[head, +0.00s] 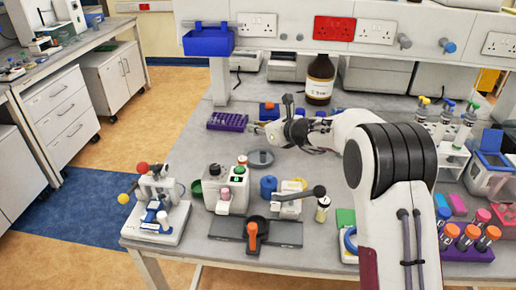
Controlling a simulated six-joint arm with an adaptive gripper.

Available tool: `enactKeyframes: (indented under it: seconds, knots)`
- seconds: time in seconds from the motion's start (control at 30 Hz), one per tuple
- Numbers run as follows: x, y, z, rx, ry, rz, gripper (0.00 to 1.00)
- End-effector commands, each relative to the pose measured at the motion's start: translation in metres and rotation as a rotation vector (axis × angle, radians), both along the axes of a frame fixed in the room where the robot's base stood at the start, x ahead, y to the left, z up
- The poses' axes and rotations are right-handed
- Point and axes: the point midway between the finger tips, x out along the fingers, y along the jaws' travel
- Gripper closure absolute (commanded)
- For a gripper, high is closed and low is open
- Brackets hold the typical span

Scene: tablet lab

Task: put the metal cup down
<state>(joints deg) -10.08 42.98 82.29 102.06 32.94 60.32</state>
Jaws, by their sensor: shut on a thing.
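My gripper (272,131) is in the head view, near the middle of the bench and left of my arm's wrist. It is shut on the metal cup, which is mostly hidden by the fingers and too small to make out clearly. A round grey dish-like thing (261,158) lies on the bench just below the gripper in the picture. I cannot tell how high the gripper is above the bench (215,155).
A purple rack (227,122) is left of the gripper; a brown bottle (320,80) stands behind it. A white device (226,190), a blue cylinder (268,187) and a dark tray (280,234) are in front. Tube racks crowd the right. Bare bench shows left of the dish.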

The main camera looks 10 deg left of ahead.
Motion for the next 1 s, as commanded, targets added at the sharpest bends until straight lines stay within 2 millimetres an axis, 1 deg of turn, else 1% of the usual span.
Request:
enactKeyframes:
  seconds: [0.03, 0.23, 0.37, 0.73, 1.0]
  knots:
    - [0.0, 0.0, -0.009, 0.0, 0.004, 0.0, 0.96]
    - [0.0, 0.0, -0.032, 0.0, 0.003, -0.001, 0.96]
    - [0.0, 0.0, -0.038, 0.0, 0.0, 0.0, 0.96]
    - [0.0, 0.0, -0.04, 0.001, 0.001, 0.0, 0.96]
    - [0.0, 0.0, -0.066, 0.0, 0.002, 0.001, 0.96]
